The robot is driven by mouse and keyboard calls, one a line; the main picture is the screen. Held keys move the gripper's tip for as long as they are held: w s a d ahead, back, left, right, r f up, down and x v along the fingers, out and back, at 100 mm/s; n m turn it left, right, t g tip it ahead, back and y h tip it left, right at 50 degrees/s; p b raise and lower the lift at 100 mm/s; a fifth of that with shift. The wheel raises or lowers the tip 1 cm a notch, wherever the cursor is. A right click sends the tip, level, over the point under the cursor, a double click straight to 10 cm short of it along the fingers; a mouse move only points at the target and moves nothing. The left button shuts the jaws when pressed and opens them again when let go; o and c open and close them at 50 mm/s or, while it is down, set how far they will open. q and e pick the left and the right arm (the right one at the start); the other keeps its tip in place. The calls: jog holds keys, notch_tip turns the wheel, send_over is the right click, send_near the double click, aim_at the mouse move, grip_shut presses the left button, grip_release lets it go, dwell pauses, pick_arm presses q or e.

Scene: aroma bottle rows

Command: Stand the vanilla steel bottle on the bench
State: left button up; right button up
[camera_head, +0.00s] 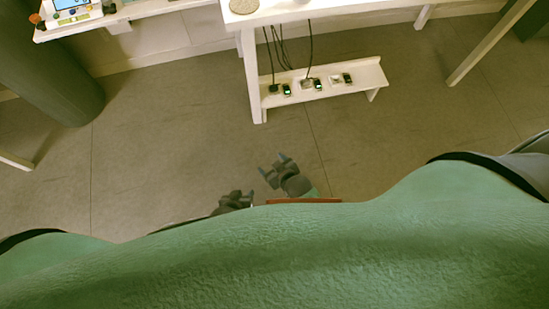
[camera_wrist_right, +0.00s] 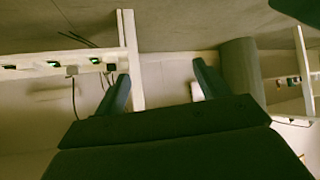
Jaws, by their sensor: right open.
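No vanilla steel bottle can be made out in either view. A white bench or table (camera_head: 285,12) stands at the top of the head view, its top mostly cut off by the frame edge. My right gripper (camera_head: 273,168) is open and empty above the floor, well short of the furniture. In the right wrist view its two fingers (camera_wrist_right: 160,72) are spread with nothing between them. My left gripper (camera_head: 236,198) is lower and to the left, partly hidden behind my green body; its jaws are too small and dark to read.
A low white shelf (camera_head: 368,78) under the table holds several small dark devices with hanging cables. Another white surface (camera_head: 150,8) with small items is at the upper left. A dark green column (camera_head: 50,75) stands at left. The grey floor (camera_head: 170,140) between is clear.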

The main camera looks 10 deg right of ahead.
jog(key=s+f+m+g, duration=0.2)
jog(key=s+f+m, duration=0.1)
jog(key=s, duration=0.5)
jog(key=shift+a+f+g, duration=0.3)
jog(key=shift+a+f, duration=0.1)
jog(key=shift+f, duration=0.3)
pick_arm(q)
jog(key=s+a+r+g+p, duration=0.1)
jog(key=r+p, duration=0.3)
jog(key=r, duration=0.7)
jog(key=s+a+r+g+y+p, duration=0.1)
jog(key=a+r+g+p, duration=0.1)
jog(key=r, duration=0.9)
jog(key=s+a+r+g+y+p, duration=0.1)
jog(key=a+r+p, duration=0.4)
jog(key=r, duration=0.7)
jog(key=shift+g+p, duration=0.3)
jog(key=shift+p, duration=0.05)
pick_arm(e)
jog(key=s+d+r+g, duration=0.1)
jog(key=d+r, duration=0.1)
jog(key=r, duration=0.9)
jog(key=s+d+r+g+h, duration=0.1)
jog(key=d+r+g, duration=0.1)
jog(key=r, duration=0.9)
jog(key=s+d+r+g+h, duration=0.1)
jog(key=d+r, duration=0.3)
jog(key=r, duration=0.8)
